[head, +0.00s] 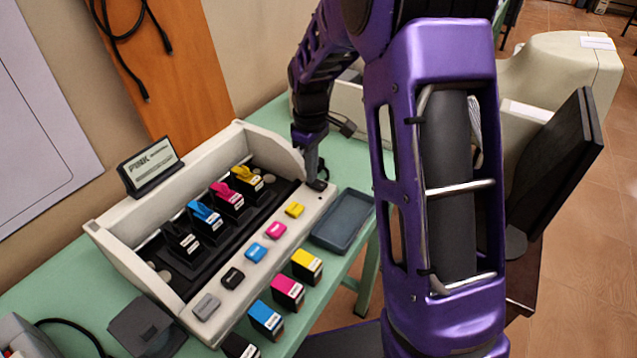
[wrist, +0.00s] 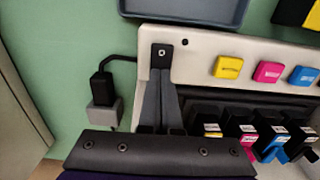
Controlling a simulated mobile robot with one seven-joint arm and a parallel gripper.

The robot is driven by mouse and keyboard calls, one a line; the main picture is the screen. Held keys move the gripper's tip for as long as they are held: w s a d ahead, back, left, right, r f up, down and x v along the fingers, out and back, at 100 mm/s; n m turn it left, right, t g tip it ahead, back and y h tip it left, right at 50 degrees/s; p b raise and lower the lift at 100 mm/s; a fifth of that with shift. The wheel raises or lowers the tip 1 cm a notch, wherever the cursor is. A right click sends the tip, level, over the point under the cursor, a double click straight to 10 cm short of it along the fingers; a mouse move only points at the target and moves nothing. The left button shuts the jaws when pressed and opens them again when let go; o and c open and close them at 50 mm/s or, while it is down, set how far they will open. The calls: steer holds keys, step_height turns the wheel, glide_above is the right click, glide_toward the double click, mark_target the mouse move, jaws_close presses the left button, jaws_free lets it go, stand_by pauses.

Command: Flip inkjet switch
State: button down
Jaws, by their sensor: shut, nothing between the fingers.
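The inkjet unit is a cream housing (head: 118,232) with a row of ink cartridges; its corner also shows in the wrist view (wrist: 205,45). A small black switch with a white ring mark (wrist: 162,56) sits at the corner of its front ledge, beyond the yellow button. In the head view the switch (head: 318,185) is at the right end of the ledge, partly hidden by my gripper. My gripper (head: 311,174) is shut and empty, pointing down at the switch. In the wrist view its fingertips (wrist: 161,74) are right at the switch's near edge; I cannot tell whether they touch.
Yellow (head: 295,209), magenta (head: 276,230), blue, black and grey buttons line the ledge. A dark tray (head: 343,220) lies beside it, and loose cartridges (head: 307,265) stand in front. A black plug with a cable (wrist: 101,88) is beside the housing.

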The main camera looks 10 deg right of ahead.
steer(key=shift+f, duration=0.1)
steer(key=shift+r+p, duration=2.85)
steer(key=shift+r, duration=0.7)
